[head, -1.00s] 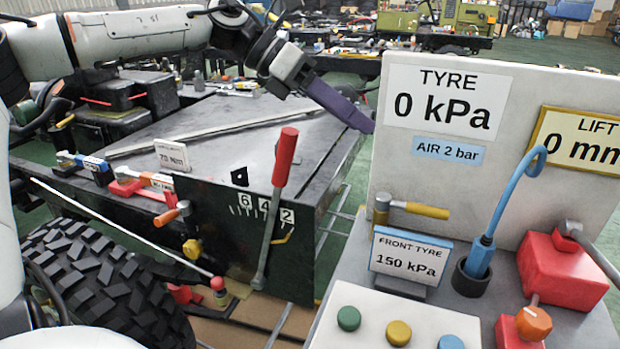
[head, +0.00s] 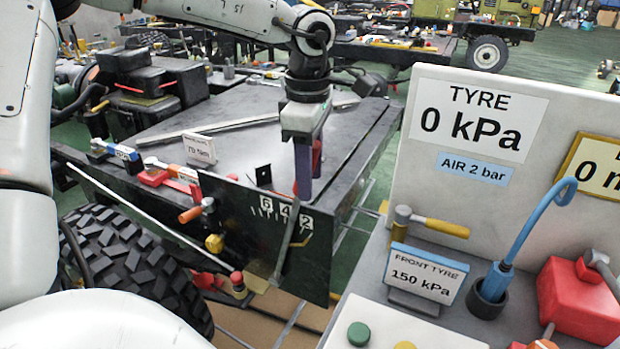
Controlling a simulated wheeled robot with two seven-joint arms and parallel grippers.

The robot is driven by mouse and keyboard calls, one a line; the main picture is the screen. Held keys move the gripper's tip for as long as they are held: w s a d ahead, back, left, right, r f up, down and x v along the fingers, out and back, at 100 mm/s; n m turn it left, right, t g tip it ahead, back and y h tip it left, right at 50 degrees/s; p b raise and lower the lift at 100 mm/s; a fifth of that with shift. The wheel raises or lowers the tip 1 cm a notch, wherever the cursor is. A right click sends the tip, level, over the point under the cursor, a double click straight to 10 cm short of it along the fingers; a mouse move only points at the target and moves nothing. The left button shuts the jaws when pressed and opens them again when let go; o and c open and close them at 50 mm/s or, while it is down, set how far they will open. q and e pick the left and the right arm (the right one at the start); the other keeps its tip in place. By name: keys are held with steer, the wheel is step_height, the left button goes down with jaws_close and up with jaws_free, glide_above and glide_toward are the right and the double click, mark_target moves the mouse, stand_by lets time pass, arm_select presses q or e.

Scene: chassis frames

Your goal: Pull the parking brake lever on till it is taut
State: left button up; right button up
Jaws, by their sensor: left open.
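The parking brake lever (head: 287,247) rises from a black plate (head: 235,205), leaning slightly right, beside a scale marked 6, 4, 2. Its top is near the 2. Its red grip (head: 317,158) is mostly hidden by my left gripper, with slivers of red showing on either side of a purple finger. My left gripper (head: 304,180) points down over the grip and is open. I cannot tell whether the grip is between the fingers or behind them, or whether they touch. My right gripper is not in view.
A grey console with a tyre gauge panel (head: 480,122), a front tyre sign (head: 425,274) and a blue hose (head: 515,235) stands at right. An orange-handled valve (head: 192,212) and a knobbed rod (head: 237,278) are left of the lever. A tyre (head: 130,255) is lower left.

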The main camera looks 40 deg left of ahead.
mark_target(294, 201)
arm_select(q)
steer(key=shift+f, duration=0.65)
jaws_close()
steer(key=shift+s+a+r+h+p, duration=0.2)
steer(key=shift+a+r, duration=0.05)
steer(key=shift+a, duration=0.4)
steer(key=shift+s+a+r+h+p, duration=0.15)
steer(key=shift+a+r+h+p, duration=0.05)
steer(key=shift+a, duration=0.4)
steer(key=shift+s+a, duration=0.15)
steer(key=shift+a, duration=0.35)
jaws_free()
